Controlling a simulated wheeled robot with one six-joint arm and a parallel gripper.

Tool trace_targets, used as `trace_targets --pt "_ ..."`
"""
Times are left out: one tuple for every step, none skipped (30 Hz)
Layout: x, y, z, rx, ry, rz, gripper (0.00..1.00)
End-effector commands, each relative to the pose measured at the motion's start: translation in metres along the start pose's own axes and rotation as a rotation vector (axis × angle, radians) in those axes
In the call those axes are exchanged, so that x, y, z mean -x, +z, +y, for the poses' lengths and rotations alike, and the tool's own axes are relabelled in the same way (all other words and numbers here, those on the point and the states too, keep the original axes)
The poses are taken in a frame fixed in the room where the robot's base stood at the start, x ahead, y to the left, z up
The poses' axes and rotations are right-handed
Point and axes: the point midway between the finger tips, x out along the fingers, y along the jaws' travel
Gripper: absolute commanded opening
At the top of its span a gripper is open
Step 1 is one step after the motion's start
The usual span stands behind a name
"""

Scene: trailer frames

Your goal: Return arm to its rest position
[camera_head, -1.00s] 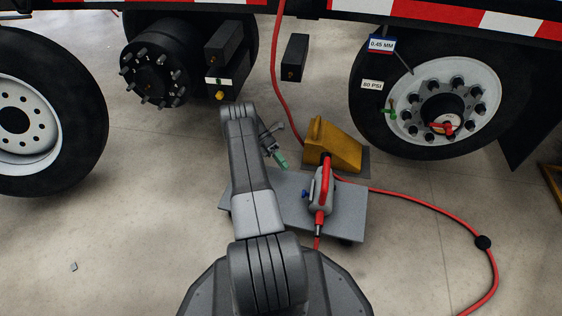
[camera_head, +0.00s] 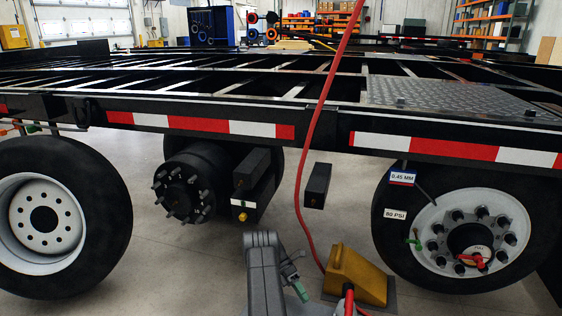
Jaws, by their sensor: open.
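My arm (camera_head: 264,273) rises from the bottom edge, centre, in front of the trailer. Only its upper part shows. My gripper (camera_head: 299,286) is small and partly hidden just right of the arm, with a green part at its end, and points down to the right. It is open, and I see nothing held in it. It is apart from the yellow wheel chock (camera_head: 356,274) to its right.
The trailer frame (camera_head: 330,128) spans the view. A mounted wheel (camera_head: 462,232) is at right, a bare hub (camera_head: 185,185) left of centre, and a loose-looking wheel (camera_head: 50,222) at far left. A red hose (camera_head: 312,150) hangs down near the arm. Floor (camera_head: 145,265) between left wheel and arm is clear.

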Motion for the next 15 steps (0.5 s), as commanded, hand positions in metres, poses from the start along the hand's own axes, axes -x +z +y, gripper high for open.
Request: trace_targets --pt "-0.007 0.000 -0.001 0.001 -0.002 0.001 0.51" --pt "-0.011 0.000 -0.001 0.001 -0.003 0.001 0.51" --pt "-0.017 0.000 -0.001 0.002 -0.001 0.001 0.51" --pt "-0.021 0.000 -0.001 0.002 -0.003 0.001 0.51" --pt "-0.026 0.000 -0.001 0.001 -0.002 0.001 0.51" --pt "-0.032 0.000 -0.001 0.001 -0.003 0.001 0.51" --pt "-0.037 0.000 -0.001 0.001 -0.002 0.002 0.51" --pt "-0.042 0.000 -0.001 0.001 -0.003 0.002 0.51" --pt "-0.049 0.000 0.000 0.002 -0.003 0.002 0.51" --pt "-0.054 0.000 0.000 0.002 -0.002 0.002 0.51" --pt "-0.059 -0.001 -0.001 0.002 -0.003 0.002 0.51" --pt "-0.066 -0.001 0.000 0.001 -0.002 0.002 0.51" --pt "-0.072 -0.001 0.000 0.001 -0.003 0.002 0.51" --pt "-0.077 -0.001 0.000 0.001 -0.002 0.002 0.51" --pt "-0.083 -0.001 -0.001 0.001 -0.002 0.002 0.51"
